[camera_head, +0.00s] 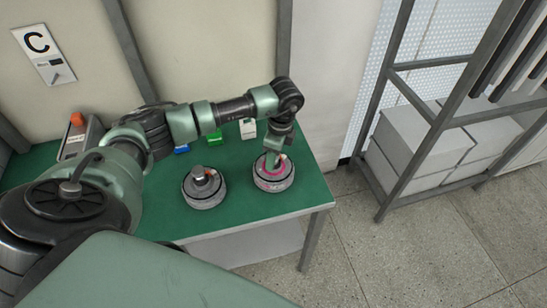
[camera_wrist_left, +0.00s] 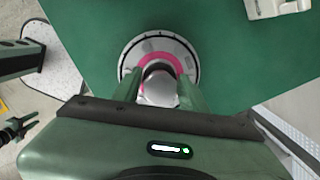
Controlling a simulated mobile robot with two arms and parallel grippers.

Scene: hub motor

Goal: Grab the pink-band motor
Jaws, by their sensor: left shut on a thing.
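The pink-band motor (camera_head: 264,182) is a round grey disc with a pink ring. It sits on the green table near its right end. My left gripper (camera_head: 272,160) reaches down onto it from above and is shut on its central shaft. In the left wrist view the motor's pink ring (camera_wrist_left: 146,62) shows beyond the green fingers (camera_wrist_left: 160,90), which lie on either side of the silver hub. A second motor (camera_head: 204,190) without a visible pink band sits to its left on the table.
The green table (camera_head: 230,210) also holds a grey device with an orange knob (camera_head: 78,130), a blue piece (camera_head: 181,149), a green piece (camera_head: 214,136) and a white object (camera_head: 247,128) at the back. A metal shelf with white boxes (camera_head: 425,140) stands to the right.

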